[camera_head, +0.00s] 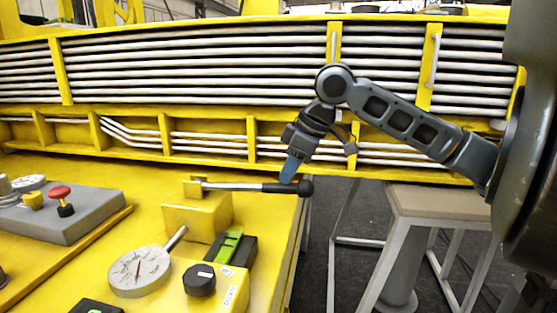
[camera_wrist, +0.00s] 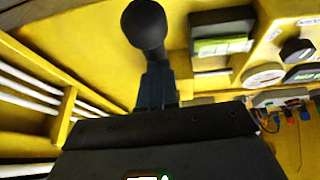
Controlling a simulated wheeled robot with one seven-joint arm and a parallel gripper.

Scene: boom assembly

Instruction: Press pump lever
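The pump lever (camera_head: 240,187) is a thin metal rod with a black handle and a round black knob, sticking out nearly level to the right from a yellow pump block (camera_head: 205,215) in the head view. My gripper (camera_head: 289,174) points down, its blue fingertips at the handle close to the knob. Whether they touch it is hard to tell. In the wrist view, the knob (camera_wrist: 146,24) shows just beyond the blue fingers (camera_wrist: 156,80), which are close together. The handle runs behind the fingertips, where it is partly hidden.
A round dial gauge (camera_head: 140,270), a black knob (camera_head: 199,280) and a green-and-black device (camera_head: 231,246) stand near the lever. A grey box (camera_head: 70,215) with a red button is at left. A stool-like stand (camera_head: 440,203) is at right. Yellow beams with pipes run behind.

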